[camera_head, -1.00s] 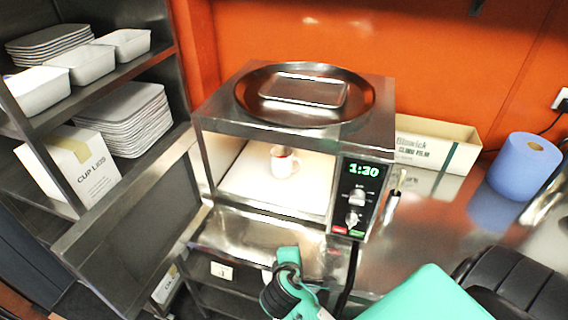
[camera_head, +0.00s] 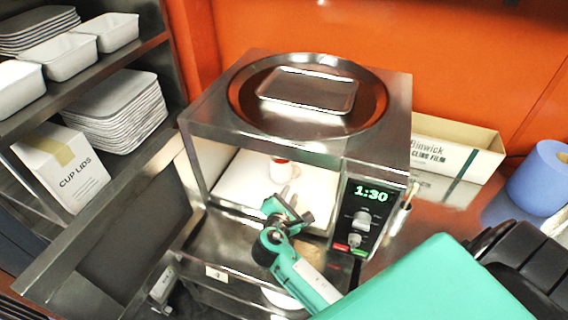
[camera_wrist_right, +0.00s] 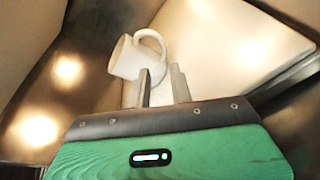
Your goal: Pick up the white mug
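The white mug (camera_head: 281,171) stands inside the open microwave, on its pale floor, partly hidden by the roof edge. In the right wrist view the mug (camera_wrist_right: 128,58) lies just beyond the fingertips, with its handle toward the right finger. My right gripper (camera_head: 286,194) is at the microwave's opening, in front of the mug. In the wrist view the two fingers of this gripper (camera_wrist_right: 162,80) stand apart with a narrow gap and nothing between them. My left gripper is not in view.
The steel microwave (camera_head: 300,148) has its door (camera_head: 110,240) swung open to the left. A round tray (camera_head: 245,107) with a small tray (camera_head: 310,90) sits on top. A cling film box (camera_head: 450,155) and blue roll (camera_head: 540,178) stand right. Shelves are at left.

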